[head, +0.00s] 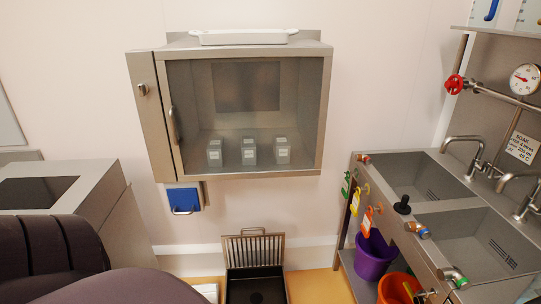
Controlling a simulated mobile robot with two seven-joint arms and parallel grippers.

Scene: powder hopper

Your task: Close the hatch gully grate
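The gully grate (254,248) is a metal grille of upright bars with a small handle on its top edge. It stands raised at the back of the open gully (240,291), low in the middle of the head view. The gully is a dark square recess in the floor with a round darker spot inside. Its front edge is cut off by the picture's bottom. Neither of my grippers shows in this view.
A steel wall cabinet (148,113) with three clear containers hangs above the gully. A double sink (405,220) stands at right, with purple (374,256) and orange (397,288) buckets by it. A steel unit (110,215) stands at left. Orange floor (315,285) lies beside the gully.

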